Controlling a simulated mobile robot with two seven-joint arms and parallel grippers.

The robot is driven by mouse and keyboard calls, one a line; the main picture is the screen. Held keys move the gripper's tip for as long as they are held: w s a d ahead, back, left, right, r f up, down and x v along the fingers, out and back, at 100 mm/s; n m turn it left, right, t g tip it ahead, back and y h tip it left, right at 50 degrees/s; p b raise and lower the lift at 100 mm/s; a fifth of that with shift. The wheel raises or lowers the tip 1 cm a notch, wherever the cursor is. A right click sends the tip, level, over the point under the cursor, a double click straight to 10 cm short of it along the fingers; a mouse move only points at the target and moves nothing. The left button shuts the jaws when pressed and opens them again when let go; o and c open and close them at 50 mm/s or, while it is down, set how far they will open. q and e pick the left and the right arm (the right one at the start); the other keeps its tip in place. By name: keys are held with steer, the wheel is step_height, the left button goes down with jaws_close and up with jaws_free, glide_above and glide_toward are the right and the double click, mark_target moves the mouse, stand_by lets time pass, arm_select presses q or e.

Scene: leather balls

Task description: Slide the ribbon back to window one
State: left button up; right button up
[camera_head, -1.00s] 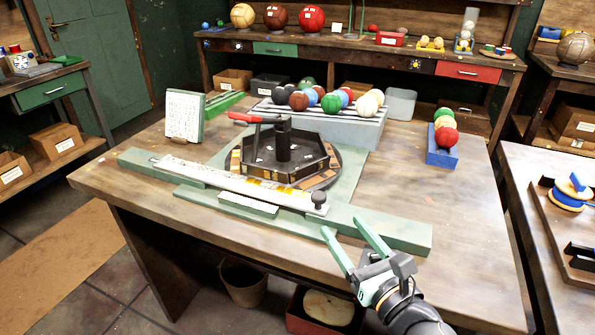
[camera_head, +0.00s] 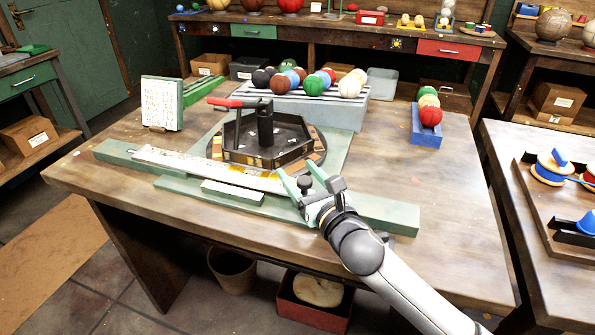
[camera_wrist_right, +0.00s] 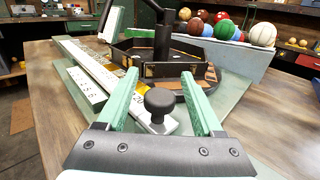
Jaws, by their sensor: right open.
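The ribbon (camera_head: 185,162) is a long pale strip lying in the green slide rail (camera_head: 385,213) at the table's front; it also shows in the right wrist view (camera_wrist_right: 88,62). A dark round knob (camera_head: 305,182) stands on its right end, and it is large in the right wrist view (camera_wrist_right: 159,101). My right gripper (camera_head: 297,178) is open, with its green fingers on either side of the knob (camera_wrist_right: 160,95); I cannot tell whether they touch it. A white numbered strip (camera_head: 232,192) lies in front of the ribbon. My left gripper is not in view.
A black hexagonal tray (camera_head: 285,150) with a red-handled post stands just behind the rail. Several balls (camera_head: 313,85) rest on a grey striped block behind it. A blue rack (camera_head: 426,128) holds balls at right.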

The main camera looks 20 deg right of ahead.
steer(key=shift+w+a, duration=0.1)
steer(key=shift+w, duration=0.4)
jaws_close()
stand_by(1.2)
